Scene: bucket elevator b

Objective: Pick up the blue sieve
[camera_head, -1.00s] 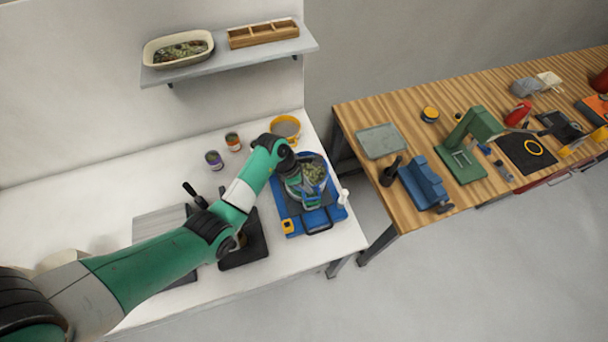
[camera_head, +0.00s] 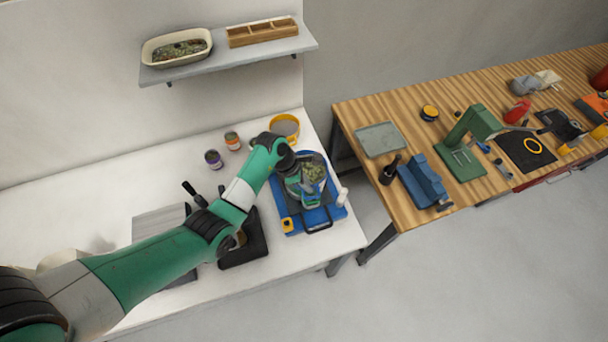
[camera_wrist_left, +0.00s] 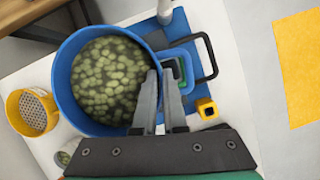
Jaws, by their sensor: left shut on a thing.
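The blue sieve (camera_wrist_left: 62,78) is a round blue pan full of green pellets. It fills the left of the left wrist view. In the head view the sieve (camera_head: 325,166) is partly hidden by my left gripper (camera_head: 309,196), above the blue platform (camera_head: 283,205). In the left wrist view my left gripper (camera_wrist_left: 163,100) is shut at the sieve's right side, on its blue handle (camera_wrist_left: 180,68). The fingers partly cover the handle. I cannot tell whether the sieve is clear of the platform. My right gripper is not in view.
A white bottle (camera_head: 342,197) is at the platform's right. A black tray (camera_head: 252,245) lies left of the platform. A wooden bench (camera_head: 410,210) stands at right.

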